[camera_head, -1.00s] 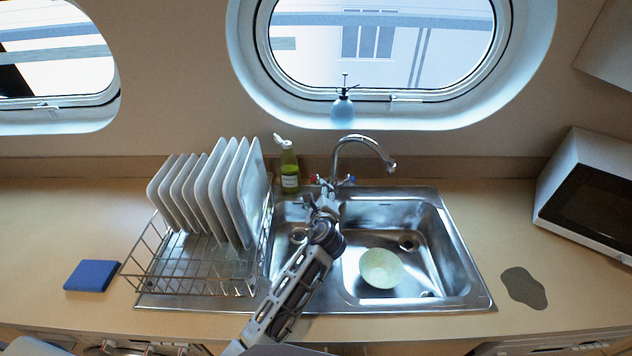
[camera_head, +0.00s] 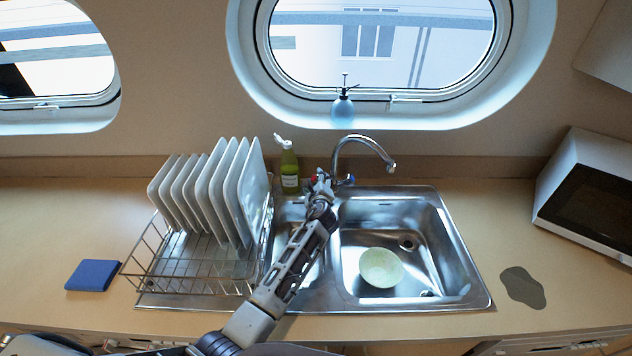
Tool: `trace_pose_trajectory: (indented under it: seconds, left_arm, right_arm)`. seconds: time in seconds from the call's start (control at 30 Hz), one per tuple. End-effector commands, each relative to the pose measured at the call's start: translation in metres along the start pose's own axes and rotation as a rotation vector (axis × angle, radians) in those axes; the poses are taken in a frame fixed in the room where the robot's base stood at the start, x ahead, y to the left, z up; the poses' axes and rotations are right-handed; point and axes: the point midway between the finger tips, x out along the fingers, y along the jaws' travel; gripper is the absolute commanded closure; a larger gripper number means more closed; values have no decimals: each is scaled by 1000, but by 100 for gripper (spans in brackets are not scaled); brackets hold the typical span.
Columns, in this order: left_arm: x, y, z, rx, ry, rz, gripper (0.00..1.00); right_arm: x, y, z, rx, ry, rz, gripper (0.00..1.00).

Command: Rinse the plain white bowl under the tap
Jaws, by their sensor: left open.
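A pale, greenish-white bowl (camera_head: 381,267) sits in the right basin of the steel sink (camera_head: 452,285), near its front left. The curved chrome tap (camera_head: 362,140) stands behind the sink, its spout over the right basin. I see no water coming from it. Small knobs with red and blue marks sit at its base. My left gripper (camera_head: 320,180) is at the tap's base, by the red-marked knob (camera_head: 313,178). It is open, and I cannot tell whether it touches the knob. My left arm hides part of the left basin. My right gripper is out of view.
A wire rack (camera_head: 150,262) with several upright plates (camera_head: 240,190) stands left of the sink. A green bottle (camera_head: 289,170) stands behind the left basin. A grey mat (camera_head: 523,287) and a microwave (camera_head: 590,200) are at right.

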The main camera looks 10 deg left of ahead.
Motion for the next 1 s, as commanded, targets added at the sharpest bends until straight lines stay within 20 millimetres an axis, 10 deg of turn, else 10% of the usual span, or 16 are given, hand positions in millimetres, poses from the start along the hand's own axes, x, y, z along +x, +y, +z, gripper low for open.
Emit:
trace_pose_trajectory:
  seconds: [0.63,1.0]
  left_arm:
    - [16,0,0,-1,0,-1,40]
    - [16,0,0,-1,0,0,85]
  right_arm:
    - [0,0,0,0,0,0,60]
    - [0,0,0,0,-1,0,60]
